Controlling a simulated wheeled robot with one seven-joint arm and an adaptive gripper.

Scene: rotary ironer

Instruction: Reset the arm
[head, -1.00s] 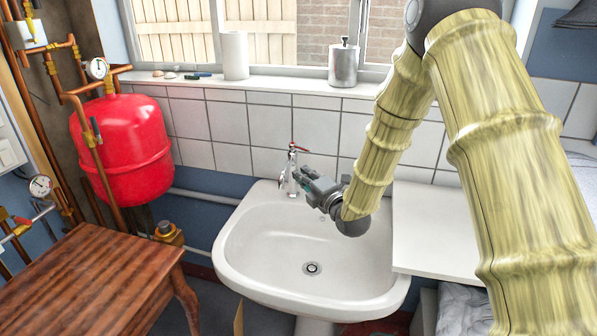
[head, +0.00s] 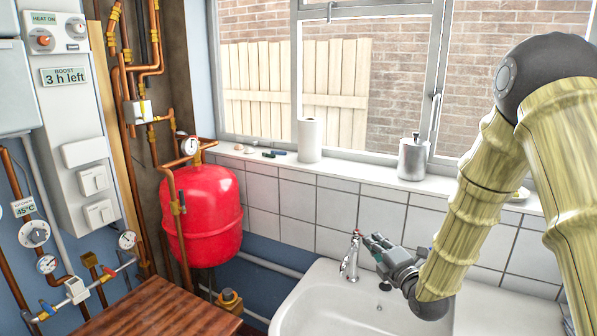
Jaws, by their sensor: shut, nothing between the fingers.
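My gripper (head: 374,247) is at the end of my arm in the head view, above the back of the white sink (head: 330,300). It points left toward the chrome tap (head: 351,257), close to its upper part. I cannot tell whether it touches the tap. The fingers are small in view and look shut, with nothing seen between them. My arm comes in from the right side and bends down to the sink.
A windowsill (head: 350,173) holds a paper roll (head: 310,140) and a metal canister (head: 412,158). A red tank (head: 202,215) and copper pipes stand at the left. A control panel (head: 70,110) hangs there. A wooden table (head: 165,308) is at the lower left.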

